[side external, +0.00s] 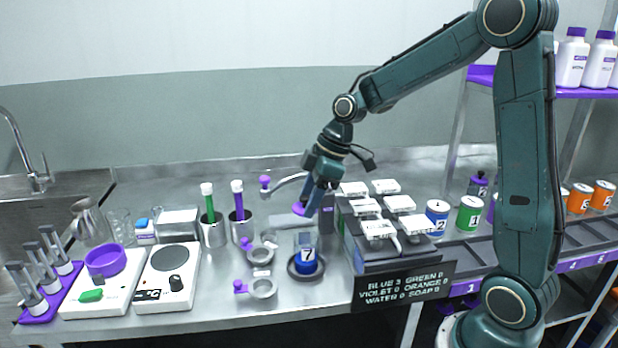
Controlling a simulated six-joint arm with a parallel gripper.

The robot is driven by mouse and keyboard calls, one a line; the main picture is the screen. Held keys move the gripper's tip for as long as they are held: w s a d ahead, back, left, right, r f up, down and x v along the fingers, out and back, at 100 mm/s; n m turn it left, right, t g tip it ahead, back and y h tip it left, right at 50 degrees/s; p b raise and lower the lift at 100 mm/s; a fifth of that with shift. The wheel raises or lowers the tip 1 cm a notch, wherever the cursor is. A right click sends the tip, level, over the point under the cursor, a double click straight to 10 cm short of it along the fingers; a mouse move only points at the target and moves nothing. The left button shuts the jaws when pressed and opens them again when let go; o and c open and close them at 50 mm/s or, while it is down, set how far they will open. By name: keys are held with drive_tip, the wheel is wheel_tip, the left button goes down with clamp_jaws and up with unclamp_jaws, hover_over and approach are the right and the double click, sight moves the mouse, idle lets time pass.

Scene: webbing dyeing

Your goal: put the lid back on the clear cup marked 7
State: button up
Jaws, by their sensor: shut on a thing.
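The clear cup marked 7 (306,243) stands upright and open on a dark round base at the front middle of the bench, with blue in its lower part. A purple lid (299,209) is at the tips of my gripper (308,208), above the cup and slightly left of its centre. My gripper is shut on the lid, which looks tilted and is apart from the cup's rim. The fingers hide part of the lid.
Ring holders with purple knobs (262,289) stand just left of the cup. A dark rack with white blocks (379,229) and a lettered sign (403,287) stand close on its right. Metal cups with a green-handled tool (209,205) and a purple-handled tool (238,203) are behind left.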

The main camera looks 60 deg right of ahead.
drive_tip(key=shift+s+f, duration=0.1)
drive_tip(key=shift+f, duration=0.15)
drive_tip(key=shift+f, duration=3)
drive_tip(key=shift+f, duration=0.15)
idle(0.7)
drive_tip(key=o, duration=1)
drive_tip(key=shift+o, duration=0.6)
drive_tip(key=o, duration=0.4)
drive_tip(key=shift+r, duration=0.2)
drive_tip(key=shift+r, duration=3.3)
